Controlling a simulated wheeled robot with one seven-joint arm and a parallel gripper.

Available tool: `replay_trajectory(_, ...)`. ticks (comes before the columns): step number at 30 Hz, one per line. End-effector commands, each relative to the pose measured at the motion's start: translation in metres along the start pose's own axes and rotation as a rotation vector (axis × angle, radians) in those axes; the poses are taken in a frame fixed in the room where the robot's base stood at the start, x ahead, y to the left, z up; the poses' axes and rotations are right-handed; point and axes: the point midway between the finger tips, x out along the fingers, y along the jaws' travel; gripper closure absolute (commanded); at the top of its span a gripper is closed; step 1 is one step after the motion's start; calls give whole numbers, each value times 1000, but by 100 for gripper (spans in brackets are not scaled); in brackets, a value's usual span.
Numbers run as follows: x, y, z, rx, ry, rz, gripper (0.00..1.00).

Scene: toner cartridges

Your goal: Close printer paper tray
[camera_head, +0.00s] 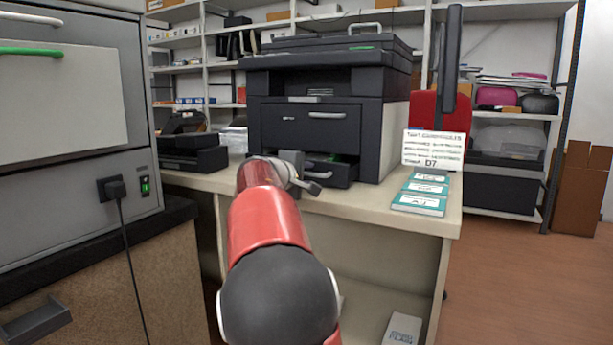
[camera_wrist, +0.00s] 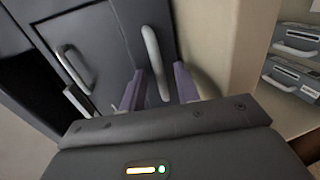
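The dark printer (camera_head: 310,118) stands on the desk. Its lower paper tray (camera_head: 335,172) is pulled out a little from the body, with a light grey handle (camera_head: 318,175) on its front. In the wrist view the handle (camera_wrist: 155,60) runs down between my fingers. My gripper (camera_head: 303,183) is at the tray front, partly hidden by my red arm. In the wrist view my gripper (camera_wrist: 158,88) is open, a purple finger on each side of the handle. I cannot tell whether either finger touches it.
A sign card (camera_head: 434,149) and several teal-and-white packets (camera_head: 421,190) are on the desk right of the printer. A black device (camera_head: 190,150) is on its left. A grey cabinet (camera_head: 70,130) stands at the near left.

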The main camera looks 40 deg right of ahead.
Motion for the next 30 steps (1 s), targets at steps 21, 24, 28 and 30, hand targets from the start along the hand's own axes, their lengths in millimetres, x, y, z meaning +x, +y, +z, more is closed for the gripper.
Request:
replay_trajectory(21, -72, -1, 0, 0, 0, -1, 68)
replay_trajectory(24, -72, -1, 0, 1, 0, -1, 72)
replay_trajectory(28, -74, 3, 0, 69, -4, -10, 89)
replay_trajectory(30, -77, 6, 0, 186, -11, -27, 98)
